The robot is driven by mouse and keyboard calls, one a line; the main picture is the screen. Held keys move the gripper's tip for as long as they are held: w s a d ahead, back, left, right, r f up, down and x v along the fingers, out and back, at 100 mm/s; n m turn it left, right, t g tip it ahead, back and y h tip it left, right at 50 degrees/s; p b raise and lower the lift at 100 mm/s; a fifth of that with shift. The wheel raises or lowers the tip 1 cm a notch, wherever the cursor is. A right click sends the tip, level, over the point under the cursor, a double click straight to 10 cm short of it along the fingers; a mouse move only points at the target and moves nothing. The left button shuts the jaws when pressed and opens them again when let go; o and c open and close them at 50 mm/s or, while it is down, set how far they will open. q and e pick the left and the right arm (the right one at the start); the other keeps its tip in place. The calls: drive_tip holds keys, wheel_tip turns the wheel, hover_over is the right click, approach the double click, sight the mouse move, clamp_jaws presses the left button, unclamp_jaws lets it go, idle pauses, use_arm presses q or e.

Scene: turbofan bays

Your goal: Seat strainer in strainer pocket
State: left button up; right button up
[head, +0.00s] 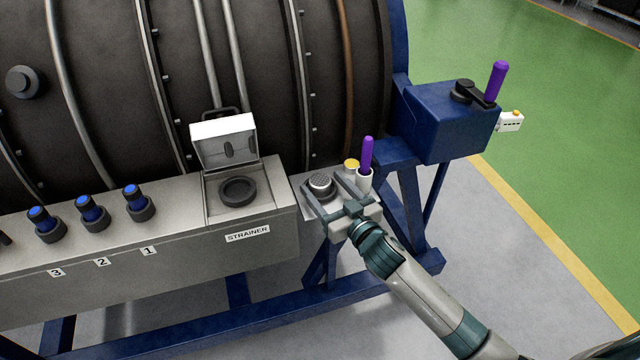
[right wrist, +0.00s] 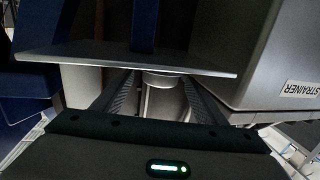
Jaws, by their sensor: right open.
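The strainer (head: 320,181), with a pale mesh top and a dark collar, stands on a small shelf right of the grey housing. The strainer pocket (head: 238,190) is a dark round ring in the housing above the STRAINER label; its white lid (head: 224,140) stands open. My right gripper (head: 328,184) is open, its two fingers at either side of the strainer. In the right wrist view, a pale cylinder (right wrist: 160,98), apparently the strainer, shows between the open fingers; contact cannot be told. My left gripper is not in view.
A white cup with a purple-handled tool (head: 367,153) and a yellow-capped item (head: 352,164) stand close behind my right gripper. Blue-capped plugs (head: 92,209) line the housing at left. A blue box (head: 450,125) with a purple lever is at right. The dark engine casing rises behind.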

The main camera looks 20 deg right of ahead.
sight(326, 188)
drive_tip(key=c, duration=1.2)
drive_tip(key=shift+r, duration=0.1)
wheel_tip(326, 188, up, 10)
drive_tip(key=shift+f, duration=0.1)
idle(0.3)
